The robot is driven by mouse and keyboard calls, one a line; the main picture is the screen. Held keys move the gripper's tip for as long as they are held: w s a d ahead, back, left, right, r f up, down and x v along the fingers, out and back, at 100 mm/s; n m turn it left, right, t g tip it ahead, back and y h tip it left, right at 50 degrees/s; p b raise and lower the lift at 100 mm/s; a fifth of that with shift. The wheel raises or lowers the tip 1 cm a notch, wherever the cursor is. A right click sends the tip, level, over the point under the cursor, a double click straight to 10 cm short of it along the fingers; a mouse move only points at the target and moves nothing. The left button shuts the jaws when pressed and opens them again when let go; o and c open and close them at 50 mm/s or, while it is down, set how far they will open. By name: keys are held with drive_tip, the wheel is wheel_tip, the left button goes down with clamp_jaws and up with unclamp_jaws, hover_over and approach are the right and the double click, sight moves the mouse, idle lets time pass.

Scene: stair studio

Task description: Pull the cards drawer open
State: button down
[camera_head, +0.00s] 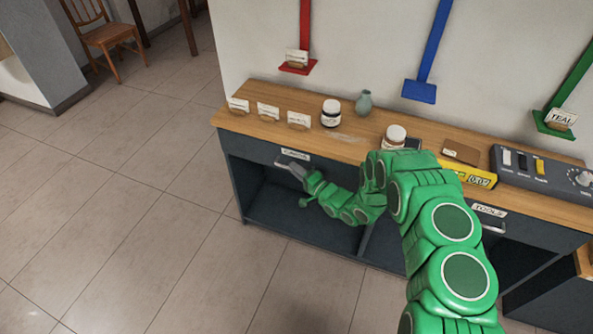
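The cards drawer (250,150) is the dark front under the left part of the wooden counter. It looks flush with the cabinet. Its small white label (295,154) shows, but the print is too small to read surely. A pale handle (281,164) sits just below the label. My gripper (291,168) is at the handle, its fingertips overlapping it in this view. Whether the fingers are closed around it is too small to tell. My green arm comes from the lower right and hides part of the cabinet front.
The tools drawer label (489,210) is at right. Open shelving lies below. The tiled floor (160,220) before the cabinet is clear.

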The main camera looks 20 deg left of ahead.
drive_tip(key=shift+s, duration=0.1)
drive_tip(key=s, duration=1.9)
drive_tip(key=shift+w+f, duration=0.1)
drive_tip(key=c, duration=1.2)
unclamp_jaws()
drive_tip(key=shift+o, duration=0.2)
drive_tip(key=v, duration=0.7)
drive_tip(key=shift+d, duration=0.35)
